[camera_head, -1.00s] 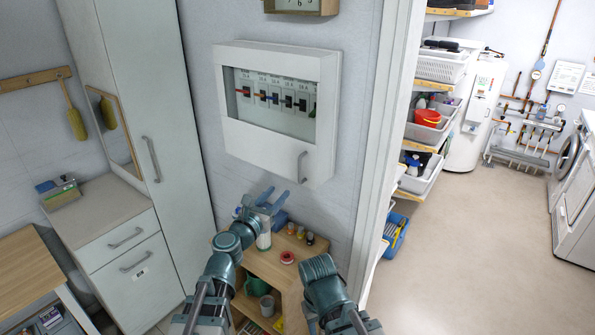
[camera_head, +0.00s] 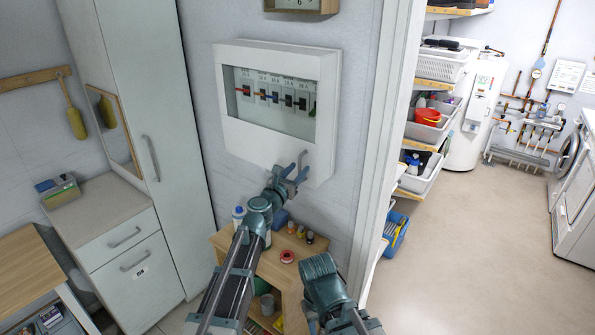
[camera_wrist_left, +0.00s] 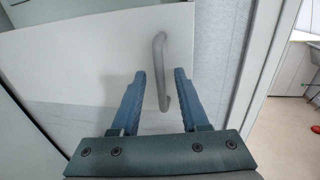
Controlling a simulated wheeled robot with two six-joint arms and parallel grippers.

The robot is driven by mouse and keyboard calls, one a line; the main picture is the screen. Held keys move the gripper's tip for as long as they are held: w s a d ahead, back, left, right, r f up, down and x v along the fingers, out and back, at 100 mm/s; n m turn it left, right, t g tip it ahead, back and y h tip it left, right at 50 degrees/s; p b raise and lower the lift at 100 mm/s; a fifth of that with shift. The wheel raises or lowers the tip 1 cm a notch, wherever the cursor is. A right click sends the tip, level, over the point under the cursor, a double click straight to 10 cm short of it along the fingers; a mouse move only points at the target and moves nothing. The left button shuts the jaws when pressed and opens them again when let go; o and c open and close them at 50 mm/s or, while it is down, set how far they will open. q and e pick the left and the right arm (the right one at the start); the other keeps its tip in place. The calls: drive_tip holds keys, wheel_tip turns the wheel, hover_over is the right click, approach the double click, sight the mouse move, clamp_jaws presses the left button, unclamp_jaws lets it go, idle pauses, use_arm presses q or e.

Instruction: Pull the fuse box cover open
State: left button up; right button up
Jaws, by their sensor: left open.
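The fuse box (camera_head: 328,75) is a white wall box with a window showing a row of breakers. Its cover (camera_head: 245,140) is closed. The cover's grey vertical handle (camera_head: 302,157) sits at the lower right. My left gripper (camera_head: 297,168) is open at the handle. In the left wrist view the handle (camera_wrist_left: 160,70) stands between the two blue fingers of the gripper (camera_wrist_left: 160,88), its lower end between the tips. I cannot tell if a finger touches it. My right arm (camera_head: 325,280) is low at the front; its gripper is out of view.
A wooden shelf unit (camera_head: 285,268) with bottles and jars stands below the box. A door frame (camera_head: 385,130) is close on the right. A tall white cabinet (camera_head: 160,100) stands on the left. Floor is free beyond the doorway.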

use_arm(q)
drive_tip(key=shift+w, duration=0.1)
clamp_jaws()
idle(1.4)
